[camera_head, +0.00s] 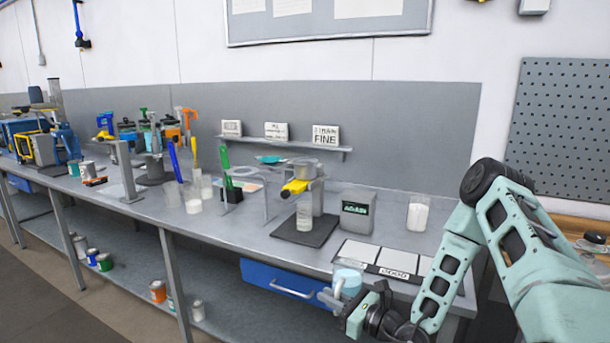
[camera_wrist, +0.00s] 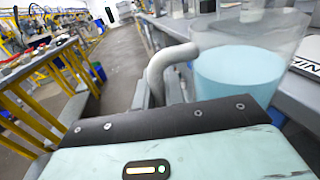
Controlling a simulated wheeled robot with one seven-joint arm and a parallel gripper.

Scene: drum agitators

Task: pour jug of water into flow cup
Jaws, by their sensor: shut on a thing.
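A clear jug (camera_head: 347,284) holding pale blue water is at the front edge of the bench, roughly upright. It also shows large in the wrist view (camera_wrist: 240,75), with its grey curved handle (camera_wrist: 160,72) on the left. My gripper (camera_head: 333,299) is shut on the jug at its handle side; the fingertips are hard to make out. A teal shallow cup (camera_head: 270,159) sits raised on a grey stand at the back middle of the bench. I cannot tell for certain that it is the flow cup.
A grey display box (camera_head: 357,217), a white beaker (camera_head: 418,214) and flat panels (camera_head: 360,252) are nearby. A blue drawer (camera_head: 285,282) hangs below the bench.

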